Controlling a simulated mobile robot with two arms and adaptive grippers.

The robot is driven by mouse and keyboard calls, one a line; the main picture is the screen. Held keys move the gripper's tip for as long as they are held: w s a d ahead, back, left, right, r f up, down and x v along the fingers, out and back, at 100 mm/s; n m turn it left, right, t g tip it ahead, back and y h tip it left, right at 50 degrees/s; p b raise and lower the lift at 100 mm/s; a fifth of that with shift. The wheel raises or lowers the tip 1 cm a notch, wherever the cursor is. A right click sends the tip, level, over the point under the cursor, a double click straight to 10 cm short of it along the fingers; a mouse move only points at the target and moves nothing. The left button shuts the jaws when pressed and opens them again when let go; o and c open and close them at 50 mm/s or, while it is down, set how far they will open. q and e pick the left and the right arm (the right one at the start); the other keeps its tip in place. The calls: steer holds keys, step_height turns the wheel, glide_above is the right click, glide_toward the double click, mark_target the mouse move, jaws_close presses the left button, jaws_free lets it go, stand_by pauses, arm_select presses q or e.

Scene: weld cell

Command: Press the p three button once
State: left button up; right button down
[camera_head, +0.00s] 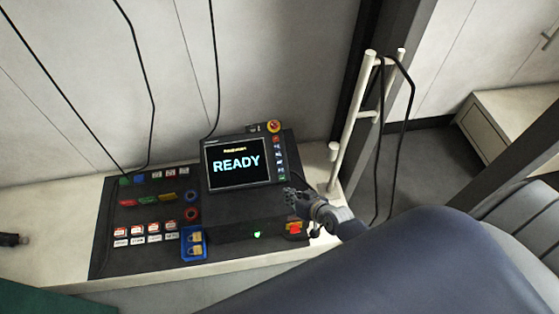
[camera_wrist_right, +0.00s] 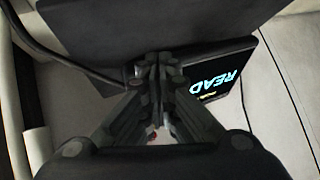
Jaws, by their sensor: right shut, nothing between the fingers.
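A black control console (camera_head: 225,208) stands on the pale bench, with a screen (camera_head: 238,163) that reads READY. My right gripper (camera_head: 290,195) is shut and empty, just below and to the right of that column. In the right wrist view the shut fingers (camera_wrist_right: 160,65) point toward the dark console beside the tilted screen, and they hide part of it.
A red-and-yellow emergency stop (camera_head: 273,126) sits above the button column. Several coloured switches (camera_head: 165,197) and labelled buttons (camera_head: 137,230) fill the console's left side. Blue tray with yellow padlocks (camera_head: 194,243) at the front. White rack (camera_head: 352,120) with black cables stands right of the console.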

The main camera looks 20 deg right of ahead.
steer(key=w+d+r+m+t, duration=0.2)
steer(key=w+r, duration=0.6)
steer(key=r, duration=0.4)
steer(key=shift+t+p, duration=0.4)
steer(key=shift+t, duration=0.3)
steer(key=shift+w+f, duration=0.1)
steer(key=b, duration=0.8)
glide_above(279, 163)
steer(key=s, duration=0.3)
steer(key=f, duration=0.6)
steer(key=shift+w+d+f, duration=0.1)
steer(key=shift+d+f, duration=0.1)
steer(key=shift+w+d+f+b, duration=0.15)
steer(key=shift+w+f+b, duration=0.3)
steer(key=shift+f+b, duration=0.2)
steer(key=shift+f, duration=0.15)
steer(key=shift+w+f+b, duration=0.2)
steer(key=shift+f+b, duration=0.05)
steer(key=shift+b, duration=0.15)
